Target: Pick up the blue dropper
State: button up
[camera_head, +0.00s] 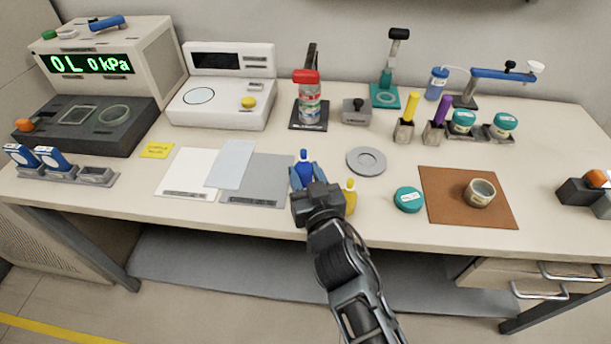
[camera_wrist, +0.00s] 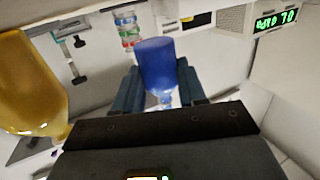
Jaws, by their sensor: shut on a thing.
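The blue dropper (camera_head: 304,157) shows in the head view at the middle of the bench, its tip rising above my gripper (camera_head: 303,176). In the wrist view the blue dropper (camera_wrist: 157,65) stands between the two fingers of my gripper (camera_wrist: 158,90), which are shut on it. Its lower part is partly hidden by my gripper in the head view. I cannot tell whether it touches the bench. A yellow dropper (camera_head: 350,197) stands just right of my gripper, and it looms large at the left of the wrist view (camera_wrist: 28,85).
A grey mat (camera_head: 262,183) and white sheets (camera_head: 188,168) lie left of my gripper. A round grey dish (camera_head: 367,161) lies behind right. A teal-lidded jar (camera_head: 408,199) and a brown mat (camera_head: 445,208) with a small bowl (camera_head: 480,193) are further right. A red-capped bottle stack (camera_head: 309,100) stands behind.

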aim_at(306, 171)
jog(key=shift+r+p, duration=1.45)
jog(key=shift+r, duration=1.65)
